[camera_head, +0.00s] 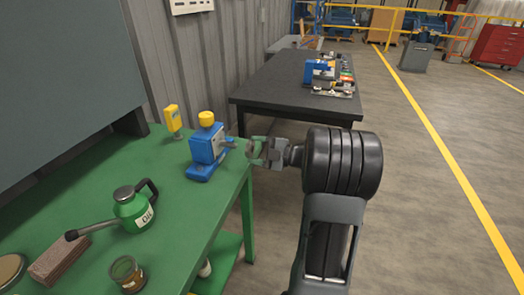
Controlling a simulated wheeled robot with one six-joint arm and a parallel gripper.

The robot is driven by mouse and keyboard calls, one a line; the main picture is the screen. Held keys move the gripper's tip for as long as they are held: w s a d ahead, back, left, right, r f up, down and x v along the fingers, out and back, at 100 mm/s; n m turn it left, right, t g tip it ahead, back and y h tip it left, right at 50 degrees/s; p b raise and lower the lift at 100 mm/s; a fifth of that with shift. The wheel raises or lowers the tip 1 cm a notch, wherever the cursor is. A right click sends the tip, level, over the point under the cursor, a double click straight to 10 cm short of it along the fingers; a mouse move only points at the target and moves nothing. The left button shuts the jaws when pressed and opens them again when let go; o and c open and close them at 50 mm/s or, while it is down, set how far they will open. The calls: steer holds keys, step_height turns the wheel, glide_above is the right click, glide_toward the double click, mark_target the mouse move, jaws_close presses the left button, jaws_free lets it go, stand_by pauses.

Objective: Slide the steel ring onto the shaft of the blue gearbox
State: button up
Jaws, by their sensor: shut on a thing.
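The blue gearbox (205,151) with a yellow cap stands near the right edge of the green bench. Its short grey shaft (229,143) points right, towards my gripper. My gripper (256,148) is at the right of the gearbox, at about the shaft's height, just past the bench edge. It is shut on the steel ring (250,148), which is small and partly hidden by the fingers. The ring looks close to the shaft end; I cannot tell whether they touch.
The green bench (185,215) also bears an oil can (133,210), a brown block (60,260), a glass jar (127,273) and a yellow device (173,119). A dark table (285,85) with another blue machine (318,71) stands behind.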

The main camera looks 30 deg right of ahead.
mark_target(236, 146)
steer(key=shift+x, duration=1)
steer(key=shift+x, duration=0.75)
stand_by(0.7)
steer(key=shift+w+a+b, duration=0.15)
steer(key=shift+w+b, duration=0.15)
steer(key=shift+w+a, duration=0.1)
steer(key=shift+w, duration=0.05)
stand_by(0.5)
steer(key=shift+x, duration=1.25)
steer(key=shift+w+a, duration=0.25)
steer(key=shift+w, duration=0.05)
steer(key=shift+w+a, duration=0.5)
stand_by(0.4)
